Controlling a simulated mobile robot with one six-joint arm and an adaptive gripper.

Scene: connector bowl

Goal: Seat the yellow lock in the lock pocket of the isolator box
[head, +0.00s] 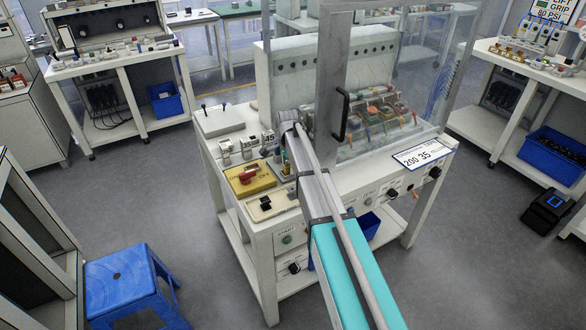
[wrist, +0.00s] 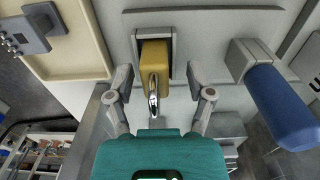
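In the wrist view the yellow lock (wrist: 153,62) has its body in a dark-rimmed rectangular slot (wrist: 168,45) on a pale surface. Its shiny metal shackle (wrist: 153,92) points toward my gripper. My gripper (wrist: 158,78) is open, with one finger on each side of the lock and a visible gap on both sides. I cannot tell whether this slot is the lock pocket, or how deep the lock sits. In the head view a yellow box with a red handle (head: 248,177) is on the bench, probably the isolator box. My arm covers the lock there.
In the wrist view a blue handle (wrist: 280,105) on a grey block stands close at right. A cream tray (wrist: 70,62) holding a grey part is at left. In the head view a clear screen (head: 385,70) stands behind my arm, and a blue stool (head: 125,280) stands at left.

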